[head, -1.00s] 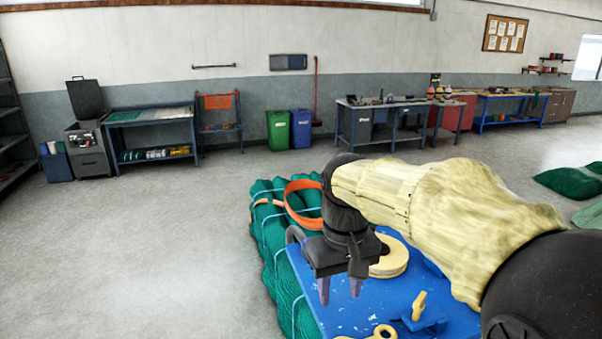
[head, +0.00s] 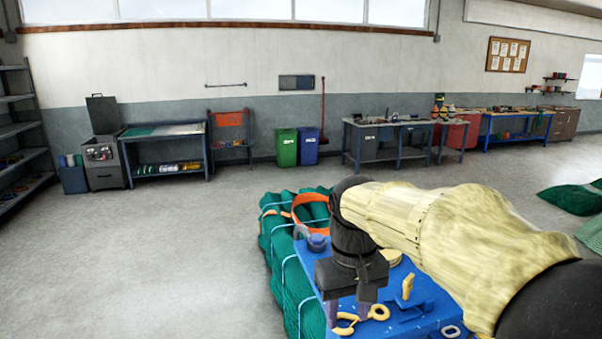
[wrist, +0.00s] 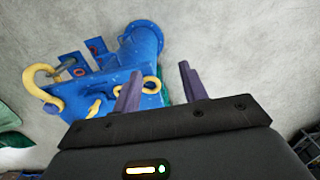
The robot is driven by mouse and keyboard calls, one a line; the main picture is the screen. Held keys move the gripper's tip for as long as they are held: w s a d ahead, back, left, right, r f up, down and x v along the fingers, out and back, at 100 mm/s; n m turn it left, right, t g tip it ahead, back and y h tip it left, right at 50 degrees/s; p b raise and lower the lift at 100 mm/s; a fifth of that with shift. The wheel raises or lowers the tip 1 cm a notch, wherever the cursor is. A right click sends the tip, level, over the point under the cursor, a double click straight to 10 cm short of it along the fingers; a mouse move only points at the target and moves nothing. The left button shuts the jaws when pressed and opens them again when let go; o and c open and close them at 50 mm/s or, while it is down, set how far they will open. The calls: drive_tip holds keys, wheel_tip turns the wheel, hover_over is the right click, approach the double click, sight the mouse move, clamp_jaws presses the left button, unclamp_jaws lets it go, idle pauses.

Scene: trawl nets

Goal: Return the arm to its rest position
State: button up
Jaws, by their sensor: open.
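My gripper (head: 347,312) is open and empty, with its two purple fingers pointing down over the left part of a blue bench top (head: 425,325). In the wrist view the fingers of my gripper (wrist: 160,76) stand apart with nothing held between them. My arm, in a pale yellow cover, stretches in from the lower right and hides part of the bench.
A yellow upright piece (head: 407,287) and a yellow ring (head: 380,312) are on the bench. A yellow hook (wrist: 44,82) and a blue cylinder (wrist: 141,44) show in the wrist view. Green netting (head: 284,265) lies beside the bench. Floor at left is clear.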

drive_tip(key=s+d+f+m+t+b, duration=0.1)
drive_tip(key=s+d+f, duration=0.2)
drive_tip(key=f, duration=0.7)
drive_tip(key=s+d+f+m+t+b, duration=0.1)
drive_tip(key=s+d+f, duration=0.3)
drive_tip(key=f, duration=0.5)
drive_tip(key=shift+d+f+m+t, duration=0.15)
drive_tip(key=shift+f+m+t, duration=0.2)
drive_tip(key=shift+m, duration=0.25)
